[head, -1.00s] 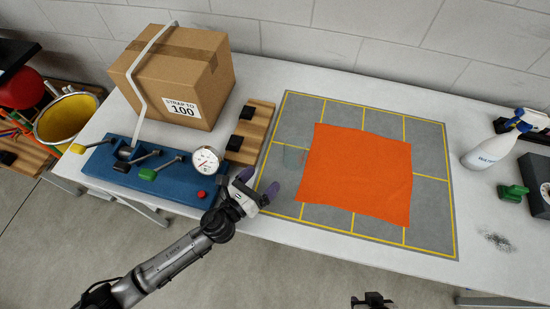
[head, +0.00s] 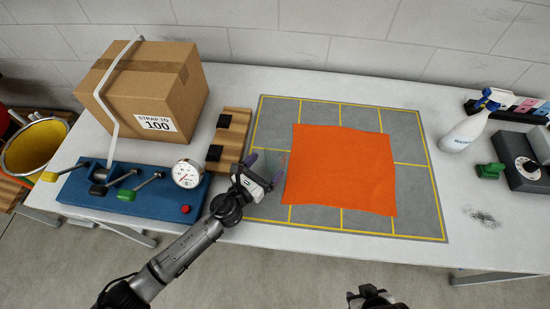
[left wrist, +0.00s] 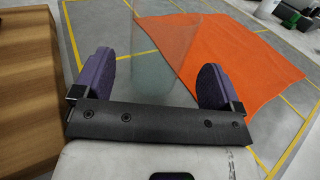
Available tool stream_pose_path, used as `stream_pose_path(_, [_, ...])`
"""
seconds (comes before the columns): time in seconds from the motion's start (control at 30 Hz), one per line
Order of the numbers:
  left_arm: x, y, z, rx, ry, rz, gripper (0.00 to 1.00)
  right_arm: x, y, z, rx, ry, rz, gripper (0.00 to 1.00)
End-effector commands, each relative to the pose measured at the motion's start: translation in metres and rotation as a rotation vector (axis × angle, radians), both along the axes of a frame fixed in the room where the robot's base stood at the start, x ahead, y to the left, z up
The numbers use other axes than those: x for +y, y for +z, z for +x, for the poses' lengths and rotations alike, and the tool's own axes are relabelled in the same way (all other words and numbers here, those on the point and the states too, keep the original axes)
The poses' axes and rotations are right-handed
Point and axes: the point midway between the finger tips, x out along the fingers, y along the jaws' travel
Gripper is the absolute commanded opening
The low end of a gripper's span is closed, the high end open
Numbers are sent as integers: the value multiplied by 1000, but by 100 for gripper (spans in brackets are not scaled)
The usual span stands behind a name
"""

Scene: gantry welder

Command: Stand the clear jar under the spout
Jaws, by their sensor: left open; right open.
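The clear jar (left wrist: 158,45) is faint and see-through in the left wrist view, over the grey mat and the edge of the orange cloth. In the head view only a weak trace of it (head: 277,162) shows at the left edge of the cloth. My left gripper (head: 266,168) is open, with its purple fingers on either side of the jar in the left wrist view (left wrist: 156,65). I cannot tell whether they touch it. My right gripper (head: 371,296) is at the bottom edge of the head view, off the table front. I cannot make out a spout.
An orange cloth (head: 340,170) lies on the grey mat (head: 415,205) with yellow lines. To the left are a wooden block (head: 235,128), a blue fixture (head: 135,192) with a gauge, and a cardboard box (head: 150,90). A spray bottle (head: 468,128) stands right.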

Motion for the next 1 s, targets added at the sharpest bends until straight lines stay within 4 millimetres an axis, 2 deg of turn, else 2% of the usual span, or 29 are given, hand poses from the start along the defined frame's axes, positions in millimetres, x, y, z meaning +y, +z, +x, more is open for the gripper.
stream_pose_path(0.33, [-25,1,34,0,1,-1,91,0,-6,1,-2,-1,1,43])
stream_pose_path(0.7, [-29,1,39,0,1,-1,91,0,-6,1,-2,-1,1,43])
stream_pose_path(1.0, [-29,1,38,0,1,-1,62,0,-6,1,-2,-1,1,43])
